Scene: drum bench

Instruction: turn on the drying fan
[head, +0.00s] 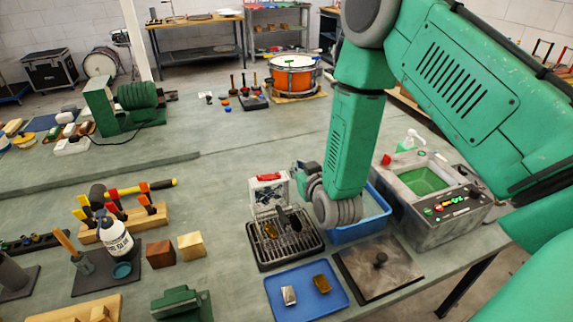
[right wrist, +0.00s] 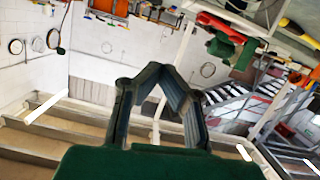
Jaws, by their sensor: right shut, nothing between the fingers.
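A white box-like unit with a red top (head: 268,188) stands at the back of a dark drying rack (head: 262,253); it looks like the drying fan, but its switch is too small to make out. My right gripper (head: 290,220) reaches down over the rack, just in front and to the right of the white unit, and hides part of both. Its dark fingers also show in the right wrist view (right wrist: 160,85), shut with nothing between them. I cannot tell whether it touches anything. My left gripper is out of view.
A blue tray (head: 330,303) with two small metal pieces lies in front of the rack. A blue bin (head: 375,212) and a grey basin with a control panel (head: 440,240) stand to the right. Wooden blocks (head: 160,254) and a white bottle (head: 115,238) are at left.

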